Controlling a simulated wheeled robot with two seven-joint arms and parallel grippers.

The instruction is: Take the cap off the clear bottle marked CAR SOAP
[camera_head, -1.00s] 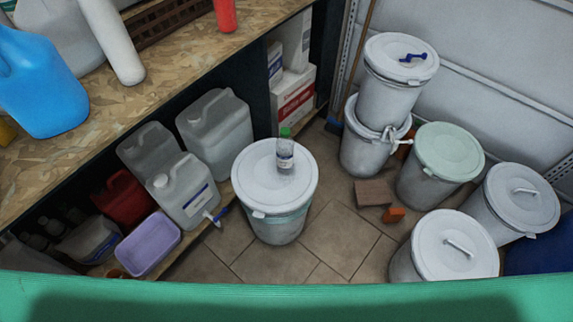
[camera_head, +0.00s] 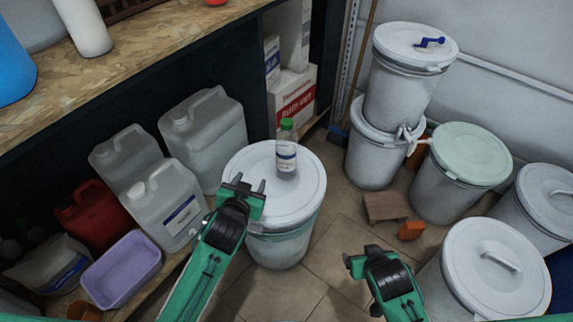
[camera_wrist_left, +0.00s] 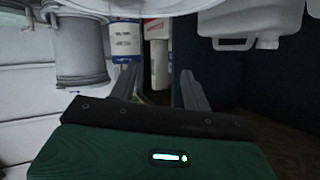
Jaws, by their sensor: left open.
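The clear bottle (camera_head: 286,155) has a green cap (camera_head: 287,124) on it and a white label with dark print too small to read. It stands upright on the white lid of a drum (camera_head: 247,190). My left gripper (camera_head: 250,183) is open and empty, left of the bottle and lower in the head view, over the lid's near left edge. Its two spread fingers also show in the left wrist view (camera_wrist_left: 160,88), with nothing between them.
Several jugs, including a labelled canister (camera_head: 167,205), and a purple tub (camera_head: 121,275) stand left of the drum. A carton (camera_head: 293,98) is behind. Stacked drums (camera_head: 396,80), a green-lidded drum (camera_head: 470,153) and others stand right.

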